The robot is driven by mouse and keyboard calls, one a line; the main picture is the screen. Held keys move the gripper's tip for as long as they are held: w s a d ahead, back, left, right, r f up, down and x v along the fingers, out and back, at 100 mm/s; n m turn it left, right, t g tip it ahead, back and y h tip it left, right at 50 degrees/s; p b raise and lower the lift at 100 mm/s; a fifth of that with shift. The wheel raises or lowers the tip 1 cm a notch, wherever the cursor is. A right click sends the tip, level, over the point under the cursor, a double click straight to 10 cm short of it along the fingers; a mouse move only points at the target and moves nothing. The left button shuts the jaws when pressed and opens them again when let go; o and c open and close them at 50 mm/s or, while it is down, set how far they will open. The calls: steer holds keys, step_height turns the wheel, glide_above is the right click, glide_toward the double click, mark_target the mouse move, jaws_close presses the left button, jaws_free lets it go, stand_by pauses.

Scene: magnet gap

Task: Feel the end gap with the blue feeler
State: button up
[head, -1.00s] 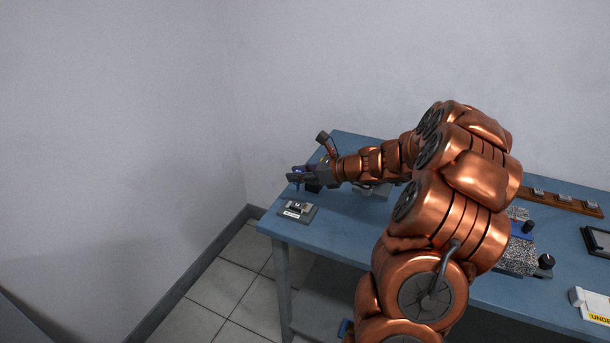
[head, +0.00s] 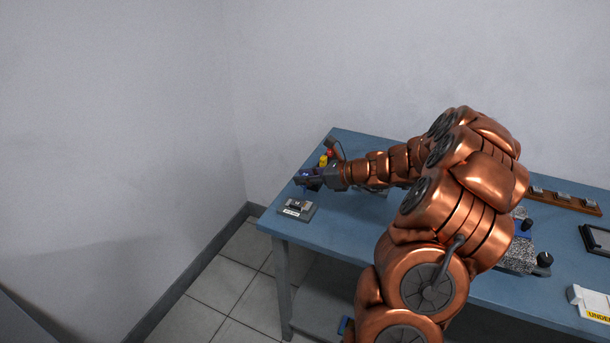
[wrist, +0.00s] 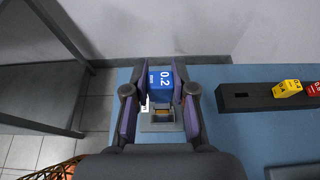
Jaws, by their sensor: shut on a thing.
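My gripper (wrist: 160,82) is shut on the blue feeler (wrist: 166,77), a blue block marked 0.2, held between the two purple-lined fingers. The grey fixture (head: 298,210) with a white label lies just below the gripper in that view. In the wrist view the fixture (wrist: 158,126) shows between the fingers, partly covered by the blue feeler and the fingers. I cannot tell whether the feeler's tip touches it; the gap itself is hidden.
A dark rack (wrist: 240,96) with a yellow feeler (wrist: 287,88) and a red feeler (wrist: 314,89) stands to the right in the wrist view. The blue table (head: 340,231) ends close to the fixture's left. A wooden strip (head: 566,200) with small blocks lies far right.

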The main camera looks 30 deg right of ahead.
mark_target(305, 188)
steer(key=shift+f+b, duration=0.75)
steer(key=shift+f, duration=1.3)
steer(key=shift+f+b, duration=0.3)
steer(key=shift+f, duration=0.7)
stand_by(1.7)
steer(key=shift+r, duration=0.1)
stand_by(0.8)
steer(key=shift+r+p, duration=2.15)
steer(key=shift+r, duration=0.3)
